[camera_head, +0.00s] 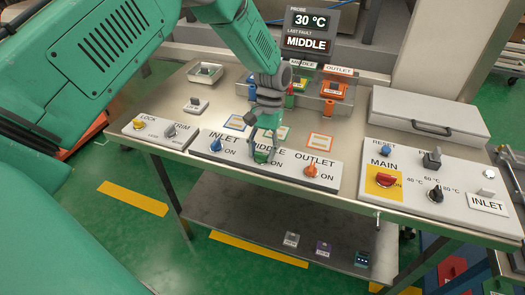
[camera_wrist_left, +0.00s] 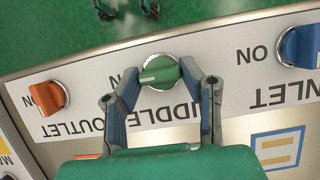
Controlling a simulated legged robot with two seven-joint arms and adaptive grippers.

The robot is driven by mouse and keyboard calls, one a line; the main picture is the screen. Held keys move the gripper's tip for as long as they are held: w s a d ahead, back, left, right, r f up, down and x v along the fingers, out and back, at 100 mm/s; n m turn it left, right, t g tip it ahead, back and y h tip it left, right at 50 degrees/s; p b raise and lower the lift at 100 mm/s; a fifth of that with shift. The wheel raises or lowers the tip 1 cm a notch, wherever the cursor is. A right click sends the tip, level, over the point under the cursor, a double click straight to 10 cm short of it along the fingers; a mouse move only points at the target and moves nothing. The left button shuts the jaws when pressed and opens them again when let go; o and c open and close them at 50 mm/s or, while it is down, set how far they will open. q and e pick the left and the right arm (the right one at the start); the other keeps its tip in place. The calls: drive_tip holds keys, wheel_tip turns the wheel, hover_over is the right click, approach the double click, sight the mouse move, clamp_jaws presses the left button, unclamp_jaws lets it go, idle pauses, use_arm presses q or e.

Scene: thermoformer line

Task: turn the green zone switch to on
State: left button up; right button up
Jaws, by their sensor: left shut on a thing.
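The green zone switch (camera_head: 261,157) is the middle knob of the white INLET/MIDDLE/OUTLET panel. In the left wrist view, which shows the panel upside down, the green switch (camera_wrist_left: 159,72) has a pale mark pointing left and slightly down. My left gripper (camera_head: 262,147) comes down on it from above. In the wrist view the fingers of the left gripper (camera_wrist_left: 160,78) stand on both sides of the knob, shut on it. The fingers and the knob hide part of the MIDDLE label, and its ON mark shows only partly in the head view. My right gripper does not show.
The blue INLET switch (camera_head: 216,145) and orange OUTLET switch (camera_head: 311,170) flank the green one closely. To the right are the red MAIN switch (camera_head: 386,180) and a closed grey box (camera_head: 430,118). A LOCK/TRIM panel (camera_head: 160,130) is at left. A display (camera_head: 312,30) reads MIDDLE.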

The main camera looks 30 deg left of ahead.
use_arm(q)
drive_tip(key=o, duration=0.9)
drive_tip(key=shift+o, duration=1.2)
drive_tip(key=shift+r, duration=0.1)
drive_tip(key=shift+s, duration=0.1)
drive_tip(key=shift+r, duration=0.15)
drive_tip(key=v, duration=1.1)
drive_tip(key=shift+w+r, duration=0.25)
